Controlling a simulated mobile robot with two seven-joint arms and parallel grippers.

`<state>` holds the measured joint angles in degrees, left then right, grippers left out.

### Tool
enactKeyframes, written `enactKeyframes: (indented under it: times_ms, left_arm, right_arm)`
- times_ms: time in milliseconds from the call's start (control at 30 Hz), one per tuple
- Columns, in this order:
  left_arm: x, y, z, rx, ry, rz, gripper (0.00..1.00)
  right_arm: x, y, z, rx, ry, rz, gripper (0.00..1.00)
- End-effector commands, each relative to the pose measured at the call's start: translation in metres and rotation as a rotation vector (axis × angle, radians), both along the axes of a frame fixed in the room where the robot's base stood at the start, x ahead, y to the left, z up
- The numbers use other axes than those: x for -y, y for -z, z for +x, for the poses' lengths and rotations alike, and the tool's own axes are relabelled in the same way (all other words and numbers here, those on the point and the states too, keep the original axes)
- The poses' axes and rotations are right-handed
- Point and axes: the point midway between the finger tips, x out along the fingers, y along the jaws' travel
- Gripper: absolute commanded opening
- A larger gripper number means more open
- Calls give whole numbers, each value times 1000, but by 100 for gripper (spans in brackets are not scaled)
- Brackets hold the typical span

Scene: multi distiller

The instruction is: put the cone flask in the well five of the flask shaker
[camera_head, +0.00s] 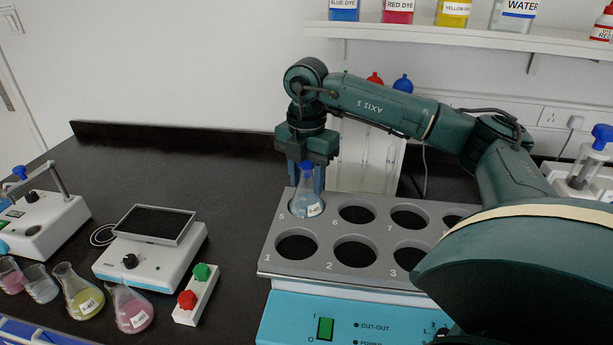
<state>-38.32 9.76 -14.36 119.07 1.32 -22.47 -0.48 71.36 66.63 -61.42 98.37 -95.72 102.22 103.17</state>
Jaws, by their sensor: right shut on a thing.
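The cone flask (307,203) is clear with pale blue contents, a white label and a blue stopper. It stands upright at well five, at the back left of the grey flask shaker (327,271). Its base lies within the well's outline; I cannot tell whether it rests on the bottom. My right gripper (305,178) points down from above and is shut on the flask's neck, one dark finger on each side. My left gripper is not in view.
Wells one (297,248), two (355,252) and six (356,214) are empty. A hotplate-like device (150,252), several other flasks (84,299) and a block with red and green knobs (196,295) stand at left. Bottles line the shelf (460,36). My right arm covers the shaker's right side.

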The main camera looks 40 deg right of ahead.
Motion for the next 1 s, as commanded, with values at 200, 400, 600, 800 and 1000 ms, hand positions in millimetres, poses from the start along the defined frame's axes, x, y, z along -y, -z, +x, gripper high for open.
enactKeyframes:
  times_ms: [200,400,600,800,1000]
  left_arm:
    - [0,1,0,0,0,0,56]
    - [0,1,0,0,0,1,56]
    - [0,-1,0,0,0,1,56]
    - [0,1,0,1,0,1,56]
    - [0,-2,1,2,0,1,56]
  right_arm:
    - [0,1,0,0,0,0,51]
    - [0,1,0,0,0,0,62]
    - [0,-2,0,0,0,0,62]
    - [-1,-27,1,5,-1,2,62]
    - [-1,-73,1,5,-1,1,62]
